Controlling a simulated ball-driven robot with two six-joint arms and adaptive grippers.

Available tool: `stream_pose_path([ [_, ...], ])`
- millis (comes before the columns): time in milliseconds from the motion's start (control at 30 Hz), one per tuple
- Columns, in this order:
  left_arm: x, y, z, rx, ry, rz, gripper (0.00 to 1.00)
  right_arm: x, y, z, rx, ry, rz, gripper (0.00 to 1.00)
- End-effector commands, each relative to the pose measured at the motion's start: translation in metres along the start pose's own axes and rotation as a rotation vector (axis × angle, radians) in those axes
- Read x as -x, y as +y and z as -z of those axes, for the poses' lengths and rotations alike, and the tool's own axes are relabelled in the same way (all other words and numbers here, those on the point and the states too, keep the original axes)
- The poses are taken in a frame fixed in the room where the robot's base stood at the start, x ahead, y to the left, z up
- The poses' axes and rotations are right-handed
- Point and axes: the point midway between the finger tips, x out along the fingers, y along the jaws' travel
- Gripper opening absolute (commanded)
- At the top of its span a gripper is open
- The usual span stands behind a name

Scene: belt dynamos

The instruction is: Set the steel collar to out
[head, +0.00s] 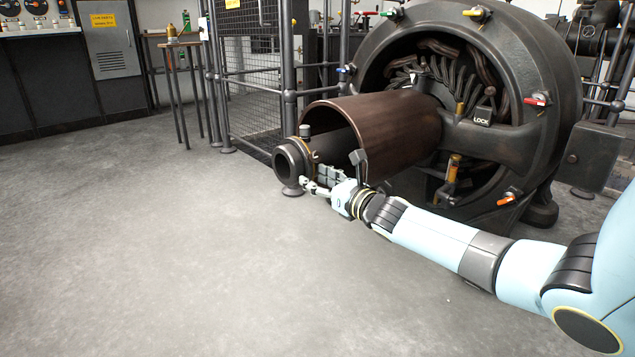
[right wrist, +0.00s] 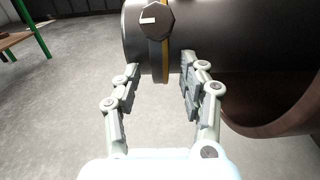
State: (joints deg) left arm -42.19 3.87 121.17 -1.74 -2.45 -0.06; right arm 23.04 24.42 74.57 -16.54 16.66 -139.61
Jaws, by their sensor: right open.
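The dark steel collar (head: 289,163) is a thick ring at the near end of the shaft that sticks out of the brown drum. A dark knob (head: 306,131) stands on top beside a thin yellow band; in the right wrist view the knob (right wrist: 157,20) has a white mark. My right gripper (head: 314,184) is open and empty, low beside the collar. In the right wrist view its fingers (right wrist: 160,80) are spread apart, pointing at the yellow band (right wrist: 160,62) on the dark cylinder. I cannot tell whether they touch it. My left gripper is not in view.
The brown drum (head: 385,128) leads back into the large round dynamo housing (head: 535,70), which has several coloured levers. A mesh cage (head: 245,85) stands behind, and a small table (head: 180,43) is farther left. The grey floor at left and front is clear.

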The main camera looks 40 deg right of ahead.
Motion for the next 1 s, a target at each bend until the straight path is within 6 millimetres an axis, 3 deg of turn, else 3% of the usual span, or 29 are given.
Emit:
stream_pose_path([
  [167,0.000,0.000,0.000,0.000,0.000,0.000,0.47,0.000,0.000,0.000,0.000,0.000,0.000,0.41],
  [500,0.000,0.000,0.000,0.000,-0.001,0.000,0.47,0.000,0.000,0.000,0.000,0.000,0.000,0.00],
  [833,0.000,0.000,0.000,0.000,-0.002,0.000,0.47,0.000,0.001,0.000,0.000,0.000,0.000,0.00],
  [1000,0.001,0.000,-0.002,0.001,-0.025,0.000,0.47,0.000,0.018,0.000,-0.003,0.000,0.000,0.00],
])
